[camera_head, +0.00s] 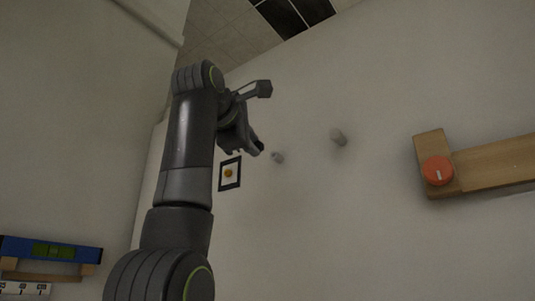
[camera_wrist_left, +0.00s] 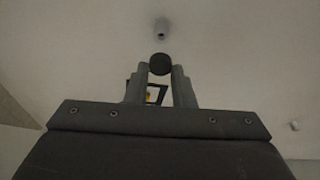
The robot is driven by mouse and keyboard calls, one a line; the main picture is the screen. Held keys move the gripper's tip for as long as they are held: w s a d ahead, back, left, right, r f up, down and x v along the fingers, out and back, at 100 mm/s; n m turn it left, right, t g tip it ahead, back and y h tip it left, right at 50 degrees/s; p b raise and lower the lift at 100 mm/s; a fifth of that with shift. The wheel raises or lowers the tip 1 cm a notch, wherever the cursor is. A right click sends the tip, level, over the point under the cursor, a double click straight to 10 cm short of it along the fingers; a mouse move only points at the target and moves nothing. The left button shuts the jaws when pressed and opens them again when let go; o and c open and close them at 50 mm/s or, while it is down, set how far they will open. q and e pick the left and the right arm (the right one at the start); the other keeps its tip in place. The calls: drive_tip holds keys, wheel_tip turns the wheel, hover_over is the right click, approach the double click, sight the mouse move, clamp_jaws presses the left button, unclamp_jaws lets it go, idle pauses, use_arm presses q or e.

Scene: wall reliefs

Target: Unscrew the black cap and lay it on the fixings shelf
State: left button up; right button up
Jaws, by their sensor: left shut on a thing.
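The black cap (camera_wrist_left: 159,64) is between the fingertips of my left gripper (camera_wrist_left: 160,72) in the left wrist view. The gripper is shut on it. A grey peg (camera_wrist_left: 161,30) on the wall shows beyond the cap, with a gap between them in the picture. In the head view my left gripper (camera_head: 257,147) is near a short grey peg (camera_head: 277,157), on its left. The cap is hard to make out there against the dark fingers. I cannot pick out the fixings shelf for certain. My right gripper is not in view.
A second, larger grey peg (camera_head: 338,137) sticks out to the right. A black-framed panel (camera_head: 238,174) with a yellow spot is beside my gripper. A blue bar (camera_head: 20,247) rests on wooden supports at lower left.

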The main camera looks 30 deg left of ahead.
use_arm(q)
drive_tip(key=shift+s, duration=0.35)
drive_tip(key=shift+s+a+b, duration=0.1)
drive_tip(key=shift+s+b, duration=0.3)
drive_tip(key=shift+s, duration=0.55)
drive_tip(key=shift+w, duration=0.15)
